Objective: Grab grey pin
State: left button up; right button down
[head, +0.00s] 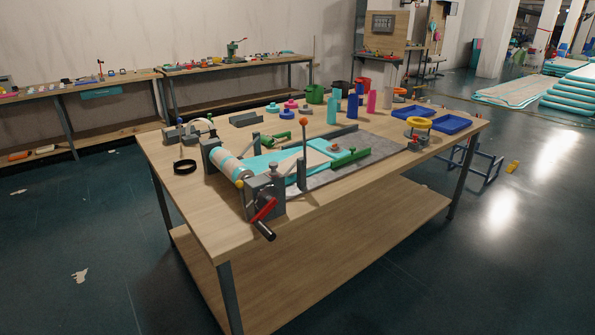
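No single item can be told for certain as the grey pin. On the wooden workbench (330,215), a thin upright grey post with an orange ball on top (303,150) stands beside the roller machine. A small grey piece (305,108) lies near the back, close to blue and pink round pieces. The grey roller machine (265,190) has a red-and-black crank, and a turquoise sheet runs from its roller across a grey plate. Neither of my grippers shows in the head view.
Bottles (352,107), a green cup (315,94), blue trays (450,123) and a black ring (185,166) are on the bench. Blue metal frames (475,160) stand on the floor at right. Other benches (110,84) line the back wall. The floor in front is mostly clear.

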aim_at(273, 165)
jog(key=i+l+u, duration=0.2)
jog(key=l, duration=0.15)
jog(key=i+l+u, duration=0.2)
jog(key=l, duration=0.15)
jog(key=i+l+u, duration=0.2)
jog(key=l, duration=0.2)
jog(key=l+u, duration=0.15)
jog(key=l, duration=0.25)
jog(key=i+l+u, duration=0.2)
jog(key=l, duration=0.2)
jog(key=k, duration=0.1)
